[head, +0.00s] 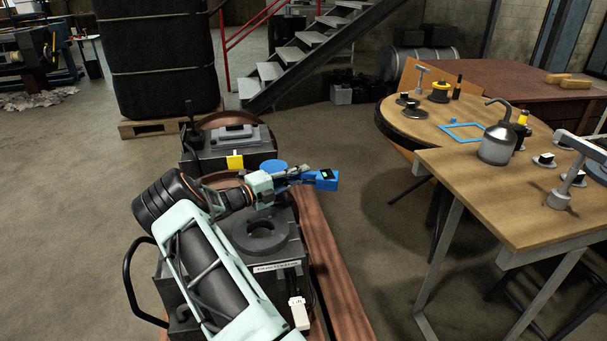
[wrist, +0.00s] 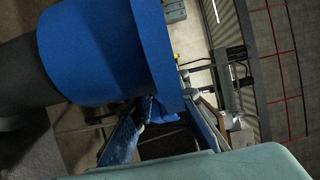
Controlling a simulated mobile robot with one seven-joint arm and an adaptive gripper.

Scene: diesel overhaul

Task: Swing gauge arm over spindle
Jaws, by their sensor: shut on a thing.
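My gripper (head: 300,175) reaches right over the dark machine in the head view. It is shut on a blue part, which I take to be the gauge arm; a blue block with a small green display (head: 327,177) shows at its fingertips. In the wrist view the fingers (wrist: 165,120) close around blue material, partly hidden. A blue round cap (head: 272,165) lies just behind the gripper; a large blue cylinder on a dark post (wrist: 110,50) fills the upper left of the wrist view. A dark ring (head: 262,238) sits on the machine below my arm; I cannot tell whether this is the spindle.
A white handheld device (head: 298,312) hangs at the machine's front. To the right, a wooden table (head: 470,165) holds an oil can (head: 497,147) and several small parts. Floor between machine and table is clear.

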